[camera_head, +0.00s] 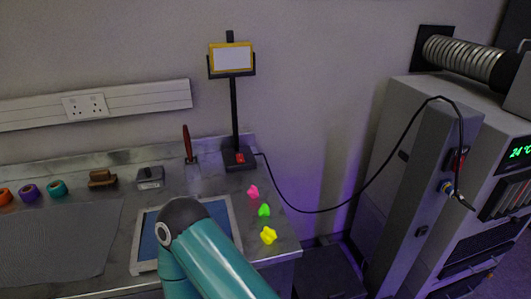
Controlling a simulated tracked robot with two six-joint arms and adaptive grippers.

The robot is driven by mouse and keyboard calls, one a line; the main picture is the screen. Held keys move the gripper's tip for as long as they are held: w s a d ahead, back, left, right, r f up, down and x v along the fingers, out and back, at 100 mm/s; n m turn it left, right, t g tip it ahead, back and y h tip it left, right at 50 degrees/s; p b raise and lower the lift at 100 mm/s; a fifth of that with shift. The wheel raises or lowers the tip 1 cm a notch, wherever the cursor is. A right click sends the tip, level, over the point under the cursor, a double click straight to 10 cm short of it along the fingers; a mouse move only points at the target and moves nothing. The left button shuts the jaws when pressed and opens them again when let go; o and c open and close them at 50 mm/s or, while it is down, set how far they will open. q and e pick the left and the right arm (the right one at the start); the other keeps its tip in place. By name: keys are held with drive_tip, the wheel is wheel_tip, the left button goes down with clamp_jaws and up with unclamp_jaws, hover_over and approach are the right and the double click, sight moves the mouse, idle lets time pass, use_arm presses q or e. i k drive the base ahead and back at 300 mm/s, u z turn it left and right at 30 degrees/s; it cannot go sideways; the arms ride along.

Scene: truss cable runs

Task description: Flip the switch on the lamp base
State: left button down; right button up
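The lamp (234,110) stands upright at the back right of the workbench. It has a black post and a yellow-framed, pale panel (232,58) at the top. I cannot tell whether the panel is lit. Its dark base (238,165) rests on the bench, with a small red switch (239,157) on top. The switch position is too small to read. A teal link of one of my arms with a dark joint rises from the bottom, in front of the lamp and well short of its base. Neither gripper shows.
A black cable (330,208) runs from the lamp base to the grey machine (400,170) on the right. Pink, green and yellow pieces (264,211) lie near the bench's right edge. A red-handled tool (187,143) and a grey block (150,177) stand left of the lamp.

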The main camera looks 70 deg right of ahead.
sight(240, 157)
drive_tip(key=i, duration=0.25)
drive_tip(key=z, duration=2.95)
drive_tip(key=k, duration=0.55)
drive_tip(key=z, duration=0.15)
drive_tip(key=i, duration=0.6)
drive_tip(key=u, duration=0.15)
drive_tip(key=k, duration=0.5)
drive_tip(key=z, duration=0.15)
